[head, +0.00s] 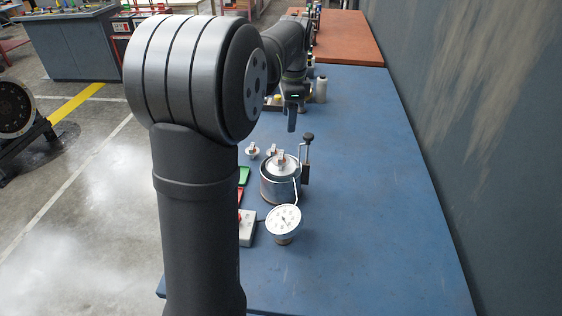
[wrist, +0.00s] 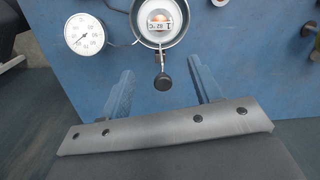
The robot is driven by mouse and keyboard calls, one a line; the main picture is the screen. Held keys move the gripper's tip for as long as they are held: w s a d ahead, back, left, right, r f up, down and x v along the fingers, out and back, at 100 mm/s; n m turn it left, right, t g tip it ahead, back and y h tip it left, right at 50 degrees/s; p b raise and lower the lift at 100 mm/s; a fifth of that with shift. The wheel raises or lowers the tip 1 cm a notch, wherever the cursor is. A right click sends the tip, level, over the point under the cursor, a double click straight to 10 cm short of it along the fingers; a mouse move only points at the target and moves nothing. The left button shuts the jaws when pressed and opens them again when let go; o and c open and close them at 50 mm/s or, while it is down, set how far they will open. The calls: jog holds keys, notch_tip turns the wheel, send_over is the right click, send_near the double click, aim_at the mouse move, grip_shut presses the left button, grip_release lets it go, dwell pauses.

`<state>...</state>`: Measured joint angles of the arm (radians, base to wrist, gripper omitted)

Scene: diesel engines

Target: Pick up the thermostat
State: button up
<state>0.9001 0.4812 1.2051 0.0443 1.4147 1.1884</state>
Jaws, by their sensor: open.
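A thermostat (head: 281,164), silver and round with a small upright frame, sits at the mouth of a metal pot (head: 277,191) on the blue table. In the wrist view the thermostat (wrist: 158,14) shows a copper-coloured centre and a temperature marking inside the pot's rim (wrist: 139,30). Two similar small metal parts (head: 253,150) stand on the table behind the pot. My gripper (head: 291,120) is beyond the pot and above the table, with its fingers down. In the wrist view its fingers (wrist: 160,66) are apart and empty, with the pot ahead of them.
A black-knobbed upright (head: 307,139) stands at the pot's side; its knob (wrist: 162,82) appears between my fingers in the wrist view. A white dial gauge (head: 284,219) stands in front of the pot. Green and red pieces (head: 244,176) lie left. The table's right side is clear.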

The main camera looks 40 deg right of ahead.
jog(key=w+a+r+n, duration=0.1)
jog(key=w+n, duration=0.1)
jog(key=n, duration=0.4)
send_near(281, 154)
jog(key=shift+g, duration=0.3)
jog(key=f, duration=0.5)
jog(key=shift+w+a+f, duration=0.1)
jog(key=shift+a+f, duration=0.15)
jog(key=shift+f, duration=0.1)
jog(key=shift+d+f, duration=0.15)
jog(key=shift+f, duration=2.6)
jog(key=shift+c, duration=0.2)
jog(key=shift+w, duration=0.1)
jog(key=c, duration=0.8)
jog(key=shift+r, duration=0.1)
